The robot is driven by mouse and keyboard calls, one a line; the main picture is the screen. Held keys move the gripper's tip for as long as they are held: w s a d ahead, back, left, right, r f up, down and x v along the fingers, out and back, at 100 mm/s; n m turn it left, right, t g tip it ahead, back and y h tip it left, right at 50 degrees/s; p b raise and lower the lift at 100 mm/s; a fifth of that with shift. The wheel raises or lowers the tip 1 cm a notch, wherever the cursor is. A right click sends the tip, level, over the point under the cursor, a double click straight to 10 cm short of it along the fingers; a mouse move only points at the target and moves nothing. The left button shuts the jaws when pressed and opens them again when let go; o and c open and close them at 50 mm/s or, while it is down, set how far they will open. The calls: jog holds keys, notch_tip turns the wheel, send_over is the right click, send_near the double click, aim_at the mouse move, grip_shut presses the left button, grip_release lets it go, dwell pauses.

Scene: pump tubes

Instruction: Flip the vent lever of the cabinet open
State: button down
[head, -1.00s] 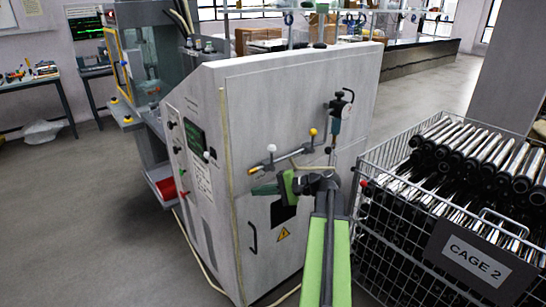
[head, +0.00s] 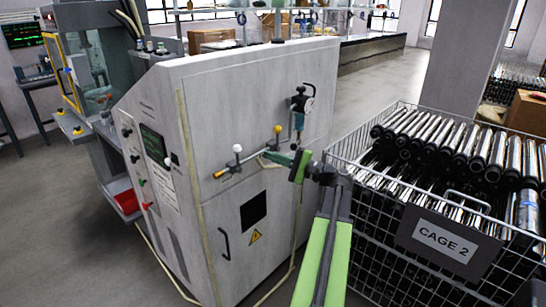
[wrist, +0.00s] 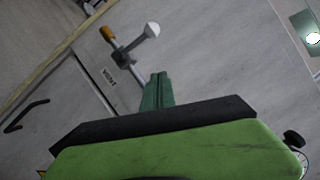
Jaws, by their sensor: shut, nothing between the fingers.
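The grey cabinet (head: 220,110) carries a slanted rod on its side face. The rod has an orange left end (head: 219,174), a white knob (head: 237,148) and a yellow-orange knob (head: 277,129). My gripper (head: 270,157) is at the right part of the rod, below the yellow knob. Its teal fingers (wrist: 157,90) are shut and empty, pointing toward the rod's mount. Contact with the rod cannot be told.
A wire cage of metal tubes marked CAGE 2 (head: 440,238) stands close on the right. A handle (head: 224,243) and dark opening (head: 253,211) are lower on the cabinet.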

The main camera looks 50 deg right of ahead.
aim_at(238, 158)
jog(key=w+a+r+p, duration=0.2)
jog(key=w+a, duration=0.3)
jog(key=shift+w+a+r, duration=0.15)
jog(key=shift+a+r, duration=0.05)
